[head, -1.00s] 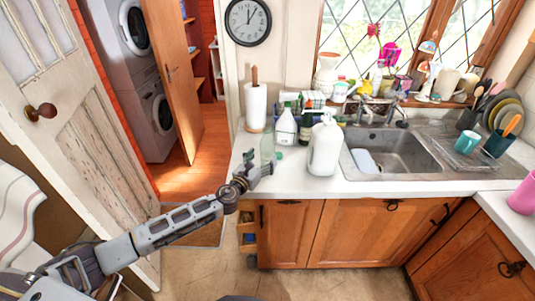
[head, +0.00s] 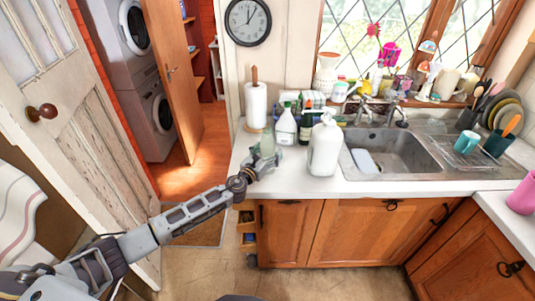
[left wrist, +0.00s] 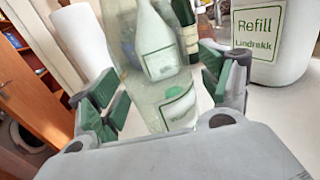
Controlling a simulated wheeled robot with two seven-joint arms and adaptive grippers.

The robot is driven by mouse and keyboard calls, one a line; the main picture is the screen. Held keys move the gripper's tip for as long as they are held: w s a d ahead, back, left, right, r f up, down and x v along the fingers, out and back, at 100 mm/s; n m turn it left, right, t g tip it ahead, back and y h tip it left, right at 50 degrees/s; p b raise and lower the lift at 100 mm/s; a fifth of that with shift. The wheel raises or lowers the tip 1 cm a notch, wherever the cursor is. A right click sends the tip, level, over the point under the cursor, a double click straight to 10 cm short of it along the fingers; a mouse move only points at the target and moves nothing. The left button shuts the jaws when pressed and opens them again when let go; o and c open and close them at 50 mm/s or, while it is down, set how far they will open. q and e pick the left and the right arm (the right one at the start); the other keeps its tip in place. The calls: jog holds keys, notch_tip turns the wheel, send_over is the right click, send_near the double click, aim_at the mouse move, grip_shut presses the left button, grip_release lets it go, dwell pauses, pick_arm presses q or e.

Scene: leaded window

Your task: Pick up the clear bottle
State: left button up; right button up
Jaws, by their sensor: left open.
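The clear bottle (head: 267,142) stands upright near the left end of the white counter. It is see-through, and a white bottle with a label shows behind it. In the left wrist view the clear bottle (left wrist: 150,85) rises between the green-padded fingers of my left gripper (left wrist: 155,95). My left gripper (head: 262,163) is open, with a finger on each side of the bottle. I cannot tell whether either finger touches it. The bottle's base is partly hidden by the gripper. My right gripper is not in view.
A white labelled bottle (head: 285,125) and a dark bottle (head: 305,124) stand just behind. A large white refill jug (head: 324,148) stands to the right, before the sink (head: 395,150). A paper towel roll (head: 256,106) stands at the back left.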

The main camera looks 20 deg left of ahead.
aim_at(266, 133)
pick_arm(q)
jog(key=shift+c, duration=0.2)
dwell(0.3)
jog(key=c, duration=1.1)
jog(key=shift+o, duration=0.2)
notch_tip(266, 133, up, 9)
jog(key=shift+f+p, duration=0.2)
jog(key=shift+p, duration=1)
jog(key=shift+r, duration=0.7)
